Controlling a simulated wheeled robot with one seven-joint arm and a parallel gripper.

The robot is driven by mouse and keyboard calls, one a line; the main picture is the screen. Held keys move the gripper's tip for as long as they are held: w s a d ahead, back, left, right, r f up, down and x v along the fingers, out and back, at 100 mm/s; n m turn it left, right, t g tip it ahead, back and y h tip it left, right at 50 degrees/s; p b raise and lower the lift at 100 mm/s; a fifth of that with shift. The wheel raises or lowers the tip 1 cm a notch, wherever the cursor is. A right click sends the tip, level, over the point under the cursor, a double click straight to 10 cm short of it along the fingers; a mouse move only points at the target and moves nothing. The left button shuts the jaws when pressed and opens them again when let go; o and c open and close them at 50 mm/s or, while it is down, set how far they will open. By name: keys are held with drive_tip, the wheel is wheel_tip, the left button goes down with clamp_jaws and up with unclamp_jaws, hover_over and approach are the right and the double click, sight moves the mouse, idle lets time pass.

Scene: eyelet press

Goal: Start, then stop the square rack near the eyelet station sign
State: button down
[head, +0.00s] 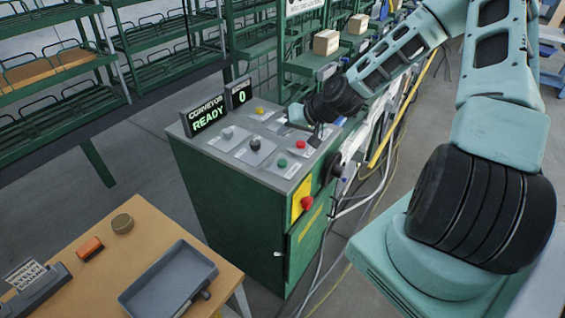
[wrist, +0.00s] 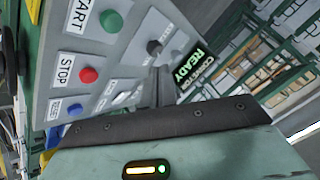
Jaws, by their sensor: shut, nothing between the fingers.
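A green control cabinet (head: 225,205) with a sloped grey top carries the buttons. A green button (head: 282,163) and a red button (head: 300,144) sit near its front right. In the wrist view the green button (wrist: 110,20) is labelled START and the red button (wrist: 88,75) STOP. A display (head: 208,118) reads CONVEYOR READY; a smaller one (head: 240,93) reads 0. My gripper (head: 312,123) is low over the panel's right back, its shut fingers (wrist: 160,88) empty and beside the STOP button. Contact with the panel cannot be told. The sign (head: 302,5) is cut off and unreadable.
A red knob (head: 306,203) on a yellow plate is on the cabinet's side. Other controls include a black knob (head: 255,145) and a yellow button (head: 260,110). A wooden table (head: 95,265) with a grey tray (head: 168,280) stands front left. Green racks (head: 55,60) stand behind.

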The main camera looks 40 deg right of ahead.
sight(285, 163)
drive_tip(key=shift+f+b, duration=3.2)
drive_tip(key=shift+f, duration=0.95)
drive_tip(key=shift+f, duration=0.2)
drive_tip(key=shift+f+b, duration=0.25)
drive_tip(key=shift+b, duration=0.05)
